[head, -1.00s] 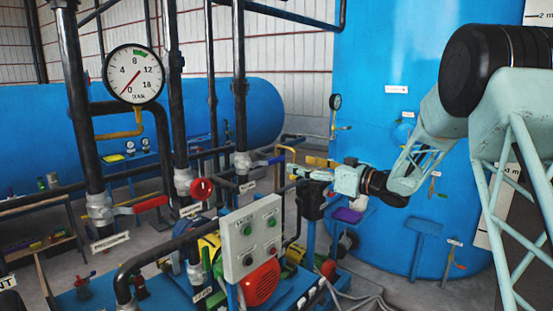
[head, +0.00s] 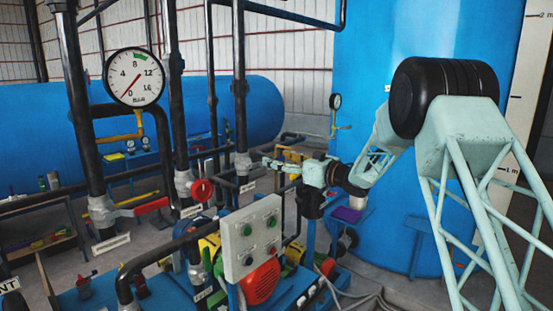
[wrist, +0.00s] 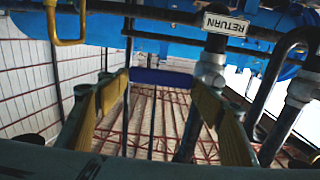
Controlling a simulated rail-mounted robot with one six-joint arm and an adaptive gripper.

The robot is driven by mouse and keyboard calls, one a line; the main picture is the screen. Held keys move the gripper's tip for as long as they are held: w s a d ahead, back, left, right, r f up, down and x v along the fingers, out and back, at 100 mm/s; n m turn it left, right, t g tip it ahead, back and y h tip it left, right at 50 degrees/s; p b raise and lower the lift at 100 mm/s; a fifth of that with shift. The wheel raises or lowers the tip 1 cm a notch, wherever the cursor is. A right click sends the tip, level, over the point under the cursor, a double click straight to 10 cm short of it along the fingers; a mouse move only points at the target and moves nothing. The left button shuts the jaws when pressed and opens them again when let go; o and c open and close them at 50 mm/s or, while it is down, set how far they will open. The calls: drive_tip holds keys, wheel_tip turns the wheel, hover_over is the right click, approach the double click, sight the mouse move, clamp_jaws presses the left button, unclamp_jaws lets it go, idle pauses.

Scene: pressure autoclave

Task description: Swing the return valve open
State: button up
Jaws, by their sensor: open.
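The return valve's blue lever (wrist: 160,77) spans the gap between my fingertips in the wrist view; I cannot tell whether the fingers touch it. The grey valve body (wrist: 211,68) is right of the lever, beside the label reading RETURN (wrist: 225,23). In the head view the valve body (head: 243,164) is on a black vertical pipe, with its label (head: 247,186) below. My gripper (head: 268,163) is just right of it and covers most of the lever. My gripper's two yellowish fingers (wrist: 160,82) are apart, one on each side of the lever.
A valve with a red round handwheel (head: 202,190) and one with a red lever (head: 151,206) stand to the left. A control box (head: 251,237) is below my gripper. A pressure gauge (head: 134,76) is at the upper left. A large blue tank (head: 430,50) is behind my arm.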

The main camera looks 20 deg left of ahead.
drive_tip(key=shift+w+a, duration=0.15)
drive_tip(key=shift+a, duration=0.3)
drive_tip(key=c, duration=0.9)
